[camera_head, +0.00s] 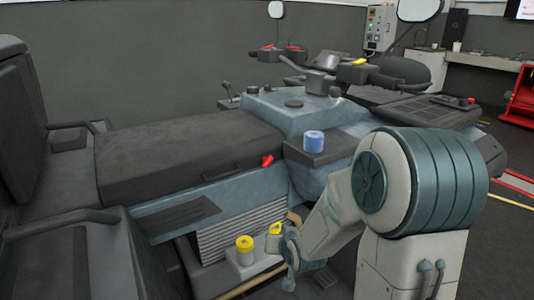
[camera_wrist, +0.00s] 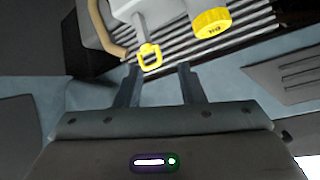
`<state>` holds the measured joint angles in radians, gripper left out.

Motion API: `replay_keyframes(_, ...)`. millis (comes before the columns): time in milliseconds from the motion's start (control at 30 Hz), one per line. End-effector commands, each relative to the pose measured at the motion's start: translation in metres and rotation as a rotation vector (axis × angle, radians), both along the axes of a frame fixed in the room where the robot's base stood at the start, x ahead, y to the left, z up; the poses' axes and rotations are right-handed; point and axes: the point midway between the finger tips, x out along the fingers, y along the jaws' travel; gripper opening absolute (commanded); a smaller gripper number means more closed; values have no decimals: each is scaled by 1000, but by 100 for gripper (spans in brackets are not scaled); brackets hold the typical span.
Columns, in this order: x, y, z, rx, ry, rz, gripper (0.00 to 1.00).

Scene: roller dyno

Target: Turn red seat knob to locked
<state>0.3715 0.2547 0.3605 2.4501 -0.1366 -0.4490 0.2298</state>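The red seat knob (camera_head: 267,161) shows in the head view as a small red handle on the side edge of the long dark seat (camera_head: 190,150), at its right end. Its lock marking is too small to read. It does not show in the wrist view. My gripper (camera_wrist: 160,78) is open and empty in the wrist view, its two fingers apart. In the head view my arm reaches low in front of the vehicle's side, below and right of the knob, and my fingers cannot be made out there.
A yellow pull ring (camera_wrist: 150,57) lies just beyond my fingertips, beside a yellow cap (camera_wrist: 212,22); the cap also shows in the head view (camera_head: 245,243). A ribbed grille (camera_head: 240,228) is below the seat. A blue-capped container (camera_head: 313,141) stands right of the knob.

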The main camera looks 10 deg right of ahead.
Motion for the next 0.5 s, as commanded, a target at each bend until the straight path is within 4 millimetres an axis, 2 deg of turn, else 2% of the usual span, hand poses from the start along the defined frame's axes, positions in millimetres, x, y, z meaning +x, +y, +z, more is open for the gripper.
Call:
replay_keyframes(100, 25, 6, 14, 125, -139, -14, 35)
replay_keyframes(200, 42, 10, 28, 242, -271, -31, 35)
replay_keyframes(333, 55, 8, 52, 411, -442, -66, 35)
replay_keyframes(500, 60, -4, 83, 602, -641, -122, 35)
